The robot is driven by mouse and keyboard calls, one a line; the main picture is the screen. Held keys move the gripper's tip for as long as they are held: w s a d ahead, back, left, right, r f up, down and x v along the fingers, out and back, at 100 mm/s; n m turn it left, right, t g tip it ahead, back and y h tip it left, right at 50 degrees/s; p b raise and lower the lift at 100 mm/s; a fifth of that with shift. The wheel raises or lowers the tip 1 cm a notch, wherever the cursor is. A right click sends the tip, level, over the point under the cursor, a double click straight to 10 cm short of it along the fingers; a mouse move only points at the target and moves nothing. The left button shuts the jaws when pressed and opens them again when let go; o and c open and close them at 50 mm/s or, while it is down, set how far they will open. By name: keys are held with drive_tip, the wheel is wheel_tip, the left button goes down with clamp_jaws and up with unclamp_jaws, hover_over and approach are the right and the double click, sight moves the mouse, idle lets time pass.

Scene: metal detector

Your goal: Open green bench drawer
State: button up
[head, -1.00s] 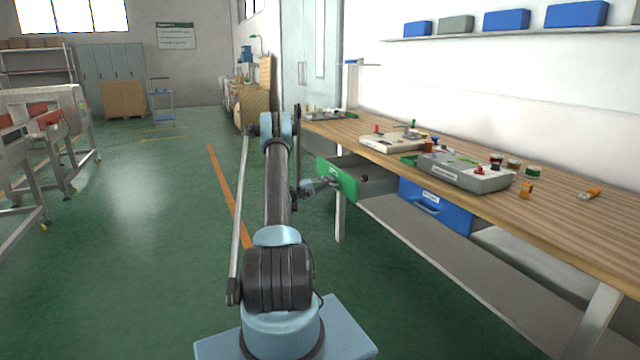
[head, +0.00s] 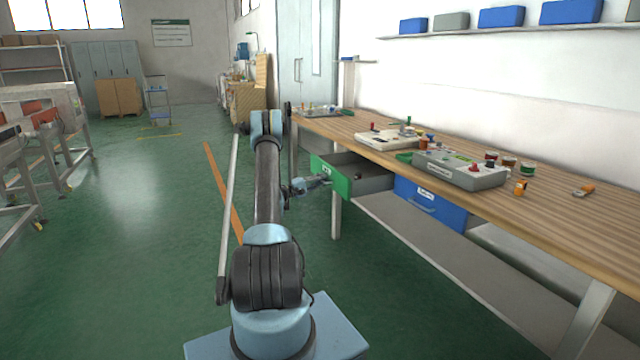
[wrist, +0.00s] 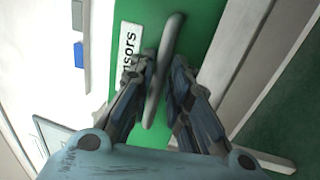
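The green bench drawer (head: 329,178) hangs pulled out from under the wooden workbench, and its grey inside (head: 366,180) shows from above. In the wrist view its green front (wrist: 196,28) fills the middle, with a white label (wrist: 130,52) and a grey bar handle (wrist: 164,68). My gripper (head: 322,180) is at the drawer front in the head view. In the wrist view my gripper (wrist: 163,66) has one finger on each side of the handle, close in on it. The exact contact at the fingertips is hard to see.
A shut blue drawer (head: 432,203) is to the right under the workbench (head: 560,205). Grey boxes and small parts lie on the bench top. A bench leg (head: 336,215) stands beside the green drawer. The green floor (head: 150,260) to the left is clear.

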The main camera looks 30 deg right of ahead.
drive_tip(key=v, duration=1.1)
drive_tip(key=shift+a+f, duration=0.2)
drive_tip(key=shift+a, duration=0.2)
drive_tip(key=shift+w, duration=0.1)
drive_tip(key=s+a+r+t+y, duration=0.1)
drive_tip(key=s+a+r+y, duration=0.3)
drive_tip(key=r, duration=0.5)
drive_tip(key=s+a+r+t+y, duration=0.1)
drive_tip(key=s+a+r+y, duration=0.2)
drive_tip(key=s+a+r, duration=0.45)
drive_tip(key=s+a+r+y, duration=0.2)
drive_tip(key=s+a+y, duration=0.1)
drive_tip(key=s+a, duration=0.3)
drive_tip(key=s+a+r+y, duration=0.2)
drive_tip(key=s+a+r, duration=0.1)
drive_tip(key=s, duration=0.5)
drive_tip(key=s+a+f+y, duration=0.4)
drive_tip(key=s+a, duration=0.6)
drive_tip(key=s, duration=0.3)
drive_tip(key=s+a+f+n+t+y, duration=0.1)
drive_tip(key=s+a+f+y, duration=0.3)
drive_tip(key=s, duration=0.9)
drive_tip(key=a+f, duration=0.3)
drive_tip(key=a, duration=0.2)
drive_tip(key=shift+s+a+t, duration=0.3)
drive_tip(key=shift+a, duration=0.1)
